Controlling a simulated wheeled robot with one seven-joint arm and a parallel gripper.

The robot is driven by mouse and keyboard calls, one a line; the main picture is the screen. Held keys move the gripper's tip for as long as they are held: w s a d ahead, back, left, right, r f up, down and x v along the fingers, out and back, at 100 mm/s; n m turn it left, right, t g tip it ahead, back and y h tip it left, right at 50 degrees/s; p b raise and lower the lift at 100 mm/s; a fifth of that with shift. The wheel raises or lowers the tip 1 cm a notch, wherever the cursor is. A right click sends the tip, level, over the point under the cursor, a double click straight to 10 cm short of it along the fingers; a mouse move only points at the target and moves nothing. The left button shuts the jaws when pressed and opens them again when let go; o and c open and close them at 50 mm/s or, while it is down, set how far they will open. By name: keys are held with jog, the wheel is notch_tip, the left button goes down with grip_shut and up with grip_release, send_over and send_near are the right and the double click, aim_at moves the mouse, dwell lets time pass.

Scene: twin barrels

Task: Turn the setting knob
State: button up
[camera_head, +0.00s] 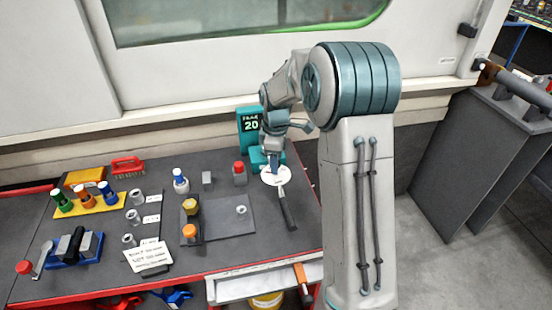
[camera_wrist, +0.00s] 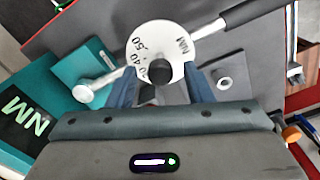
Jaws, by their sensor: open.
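The setting knob (camera_wrist: 160,71) is a small black round knob at the centre of a white dial (camera_wrist: 150,45) printed with numbers and NM. The dial sits on a silver wrench with a black handle (camera_wrist: 252,13). In the head view the white dial (camera_head: 275,176) and handle (camera_head: 287,210) show at the table's right side; the knob itself is hidden or too small to tell. My gripper (camera_wrist: 161,80) is open, with one blue finger on each side of the knob and gaps visible between. In the head view my gripper (camera_head: 274,163) points down over the dial.
A teal tester (camera_head: 249,125) with a display reading 20 stands behind the dial; its teal body also shows in the wrist view (camera_wrist: 85,70). A red-capped grey block (camera_head: 240,174) and a grey plate (camera_head: 215,233) with a nut are left of it. Bottles and tools fill the left side.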

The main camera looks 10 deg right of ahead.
jog(key=c, duration=1)
